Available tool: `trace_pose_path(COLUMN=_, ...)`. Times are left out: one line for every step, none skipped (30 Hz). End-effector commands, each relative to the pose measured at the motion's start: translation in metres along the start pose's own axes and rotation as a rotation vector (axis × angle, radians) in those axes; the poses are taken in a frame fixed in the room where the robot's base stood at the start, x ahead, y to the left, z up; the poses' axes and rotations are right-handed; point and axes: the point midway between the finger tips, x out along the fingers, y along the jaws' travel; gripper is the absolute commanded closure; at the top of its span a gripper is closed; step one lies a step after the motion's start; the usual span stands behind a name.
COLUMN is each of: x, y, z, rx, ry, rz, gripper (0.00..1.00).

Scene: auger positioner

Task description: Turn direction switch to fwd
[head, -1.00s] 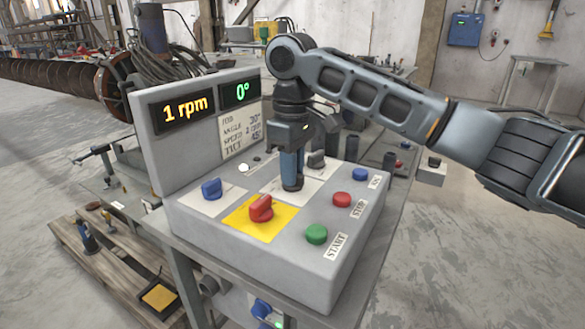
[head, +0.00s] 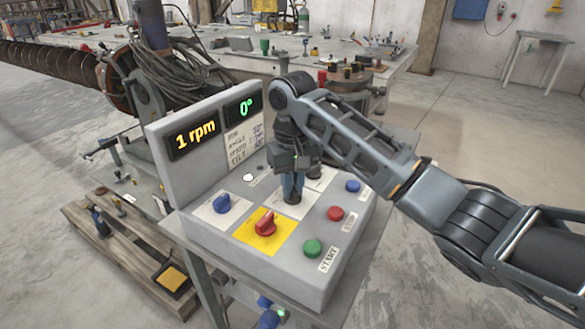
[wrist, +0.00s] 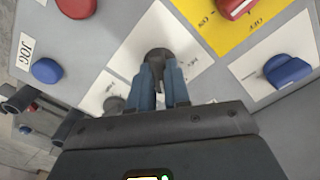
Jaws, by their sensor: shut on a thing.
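My gripper (head: 292,198) points down over the sloped control panel (head: 330,215). Its blue fingers are shut on a round black knob, which also shows in the wrist view (wrist: 157,56) on a white plate. This knob seems to be the direction switch; its small label is partly hidden and too blurred to read surely. The fingers cover much of the knob, so its setting cannot be told. A second dark knob (wrist: 115,104) sits beside my fingers, partly hidden.
Near my gripper are a red switch (head: 265,224) on a yellow plate, a blue knob (head: 221,204), and green (head: 312,249), red (head: 335,213) and blue (head: 352,186) buttons.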

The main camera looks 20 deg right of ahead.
Motion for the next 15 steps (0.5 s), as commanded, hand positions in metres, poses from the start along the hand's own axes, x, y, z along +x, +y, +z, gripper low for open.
trace_pose_path(x=-0.0042, y=-0.0008, z=0.0013, rx=0.027, ry=-0.005, rz=-0.001, gripper=1.0)
trace_pose_path(x=-0.0042, y=-0.0008, z=0.0011, rx=0.043, ry=-0.005, rz=-0.002, gripper=1.0)
trace_pose_path(x=-0.0039, y=-0.0007, z=0.0009, rx=0.063, ry=-0.004, rz=-0.001, gripper=1.0)
trace_pose_path(x=-0.0034, y=-0.001, z=0.0011, rx=0.076, ry=-0.004, rz=-0.001, gripper=1.0)
trace_pose_path(x=-0.003, y=-0.001, z=0.001, rx=0.087, ry=-0.004, rz=-0.001, gripper=1.0)
trace_pose_path(x=-0.0028, y=-0.0005, z=0.0008, rx=0.103, ry=-0.003, rz=-0.001, gripper=1.0)
trace_pose_path(x=-0.0026, y=-0.0003, z=0.0007, rx=0.113, ry=-0.003, rz=0.0, gripper=1.0)
trace_pose_path(x=-0.0023, y=-0.0003, z=0.0006, rx=0.122, ry=-0.003, rz=-0.001, gripper=1.0)
trace_pose_path(x=-0.0018, y=-0.0001, z=0.0005, rx=0.131, ry=-0.002, rz=0.0, gripper=1.0)
trace_pose_path(x=-0.0014, y=0.0, z=0.0004, rx=0.138, ry=-0.002, rz=0.0, gripper=1.0)
trace_pose_path(x=-0.0011, y=0.0002, z=0.0004, rx=0.143, ry=-0.002, rz=0.0, gripper=1.0)
trace_pose_path(x=-0.0007, y=0.0002, z=0.0003, rx=0.149, ry=-0.002, rz=0.0, gripper=1.0)
trace_pose_path(x=-0.0005, y=0.0002, z=0.0002, rx=0.152, ry=-0.001, rz=0.0, gripper=1.0)
trace_pose_path(x=-0.0003, y=0.0002, z=0.0002, rx=0.155, ry=-0.001, rz=0.0, gripper=1.0)
trace_pose_path(x=0.0, y=0.0002, z=0.0002, rx=0.158, ry=-0.001, rz=0.0, gripper=1.0)
